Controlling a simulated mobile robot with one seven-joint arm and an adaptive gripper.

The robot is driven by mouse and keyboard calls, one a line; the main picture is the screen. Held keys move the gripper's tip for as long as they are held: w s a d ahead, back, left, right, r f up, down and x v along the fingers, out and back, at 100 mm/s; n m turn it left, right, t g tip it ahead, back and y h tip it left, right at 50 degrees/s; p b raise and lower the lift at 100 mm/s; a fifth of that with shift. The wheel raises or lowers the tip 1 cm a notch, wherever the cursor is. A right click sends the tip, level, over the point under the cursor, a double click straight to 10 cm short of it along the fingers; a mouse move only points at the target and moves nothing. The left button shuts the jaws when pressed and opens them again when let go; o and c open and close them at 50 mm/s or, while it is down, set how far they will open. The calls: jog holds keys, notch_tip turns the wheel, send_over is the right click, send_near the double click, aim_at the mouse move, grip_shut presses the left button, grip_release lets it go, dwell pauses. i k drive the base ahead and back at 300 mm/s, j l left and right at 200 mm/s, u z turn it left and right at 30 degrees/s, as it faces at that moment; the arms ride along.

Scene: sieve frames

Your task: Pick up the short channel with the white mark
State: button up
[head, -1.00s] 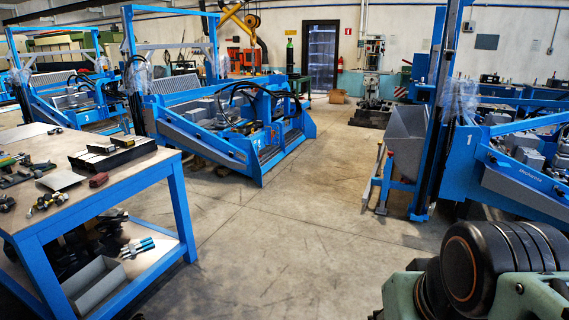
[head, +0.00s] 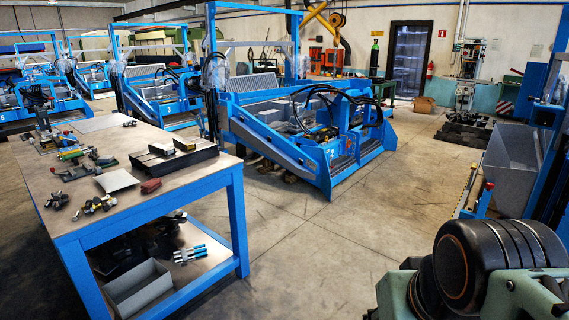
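A blue workbench (head: 150,217) with a light top stands at the left. Near its right end lies a dark, flat, channel-like piece (head: 200,158). Two small blocks with pale tops lie on or against it, one to the left (head: 162,150) and one to the right (head: 184,145). I cannot tell at this size whether any of these is the short channel with the white mark. My gripper is not in view.
Mixed small parts cover the bench top, with a red piece (head: 150,186) near the front edge. A grey open tray (head: 138,287) sits on the lower shelf. Clear concrete floor (head: 330,245) lies right of the bench. A blue machine (head: 300,135) stands behind.

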aim_at(164, 149)
jog(key=i+u, duration=0.35)
jog(key=i, duration=0.15)
jog(key=i+u, duration=0.35)
jog(key=i, duration=0.2)
jog(key=i+u, duration=0.25)
jog(key=i, duration=0.9)
